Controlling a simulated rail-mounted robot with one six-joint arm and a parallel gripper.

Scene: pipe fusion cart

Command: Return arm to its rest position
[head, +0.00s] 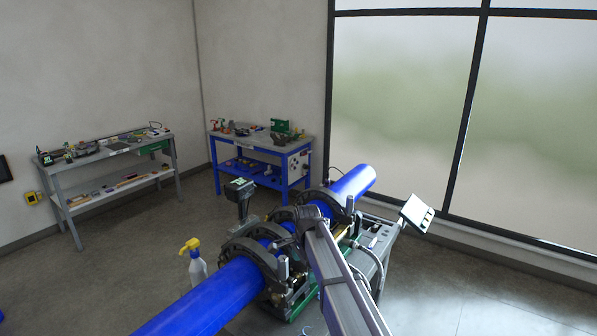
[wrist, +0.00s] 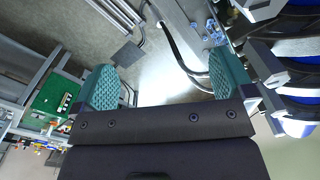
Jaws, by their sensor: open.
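My arm reaches in from the bottom right of the head view to the middle of the cart, its dark wrist above the clamps. In the wrist view my gripper (wrist: 166,82) is open, its two green ribbed fingers wide apart. The fingertips cannot be made out in the head view. The fusion cart's clamps (head: 245,258) hold a long blue pipe (head: 205,300) in front and another blue pipe (head: 354,182) behind. The clamps show at the right of the wrist view (wrist: 262,62), beside the gripper.
A spray bottle (head: 196,266) with a yellow head stands left of the front pipe. A tilted panel (head: 415,212) rises at the cart's right. A grey bench (head: 105,158) and a blue bench (head: 262,143) stand by the walls. The floor at right is clear.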

